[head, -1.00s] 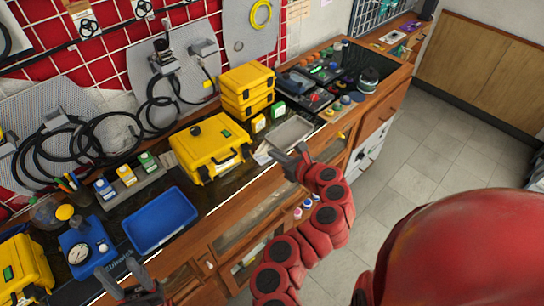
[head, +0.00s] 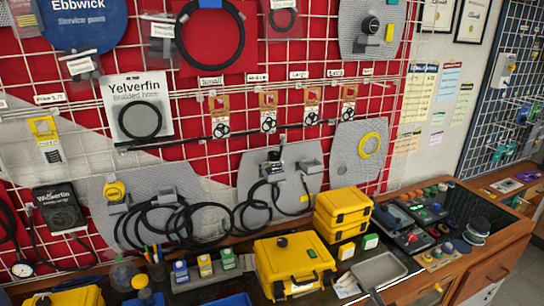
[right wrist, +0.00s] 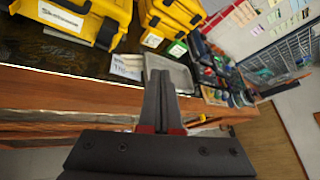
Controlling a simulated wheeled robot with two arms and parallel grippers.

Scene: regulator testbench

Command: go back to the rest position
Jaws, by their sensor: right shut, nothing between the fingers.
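My right gripper shows in the right wrist view (right wrist: 160,98), its two dark fingers together with nothing between them. It points over the counter's front edge toward the grey tray. In the head view only a dark tip of my right gripper (head: 376,297) shows at the bottom edge, in front of the tray. The rest of my right arm is out of that view. My left gripper is in neither current view.
A yellow case (head: 294,262), stacked yellow cases (head: 342,208) and a grey tray (head: 380,270) stand on the wooden counter (head: 440,280). Control boxes (head: 412,236) are farther right. Open floor (head: 512,280) shows at the lower right.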

